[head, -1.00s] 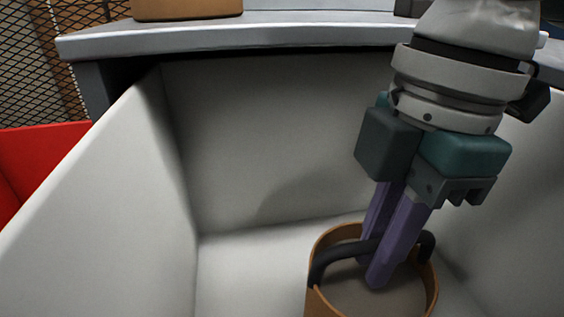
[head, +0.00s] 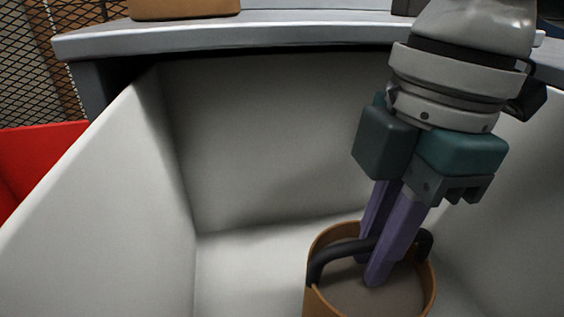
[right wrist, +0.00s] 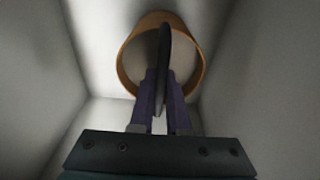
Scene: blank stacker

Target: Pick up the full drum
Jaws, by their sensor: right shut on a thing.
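The drum (head: 312,297) is an orange-brown open cylinder with a greyish-brown surface inside and a black arched handle (head: 328,256) across its top. It sits low inside a white bin in the head view, and its lower part is cut off by the frame. My right gripper (head: 371,273) reaches down from the upper right, its purple fingers shut on the handle. In the right wrist view the drum (right wrist: 126,72) shows beyond the fingers, with the handle (right wrist: 163,60) between them. My left gripper is not in view.
The white bin (head: 95,215) has high walls around the drum, with bare floor to the drum's left. A grey table edge (head: 250,37) runs behind it, with a brown object (head: 185,8) on top. A red container (head: 38,160) stands at left, before a mesh fence (head: 28,70).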

